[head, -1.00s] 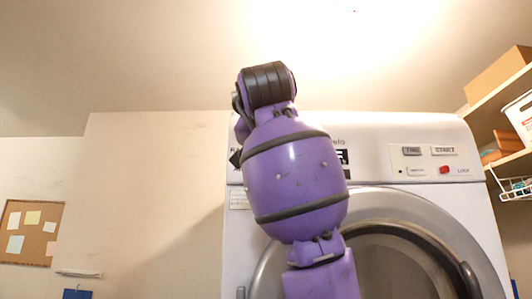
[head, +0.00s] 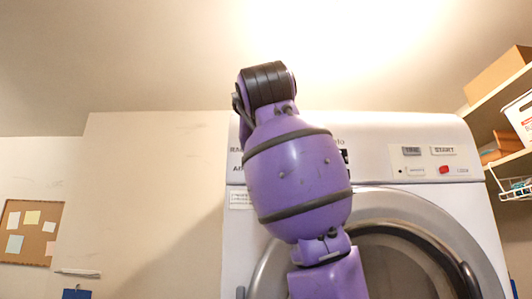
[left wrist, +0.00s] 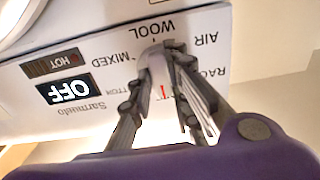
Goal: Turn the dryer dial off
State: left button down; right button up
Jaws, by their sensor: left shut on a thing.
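The white dryer (head: 400,135) stands in the middle right of the head view. My purple left arm covers the left part of its control panel, hiding the dial and my left gripper there. In the left wrist view, the panel appears upside down. The fingers of my left gripper (left wrist: 168,58) are closed around a pale grey dial (left wrist: 155,52), with a small red mark visible between them. Labels around it include WOOL, AIR and MIXED. A black display (left wrist: 69,91) beside them reads OFF. My right gripper is not in view.
The round dryer door (head: 400,260) is below the panel. Small buttons and a red switch (head: 444,170) are on the panel's right. Shelves with boxes (head: 500,78) stand at the right edge. A cork board (head: 14,218) hangs on the left wall.

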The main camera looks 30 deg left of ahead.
pick_arm(q)
jog(key=shift+f, duration=0.1)
jog(key=c, duration=1.6)
grip_release()
jog(key=shift+c, duration=0.2)
jog(key=shift+s, duration=0.1)
jog(key=v, duration=1.2)
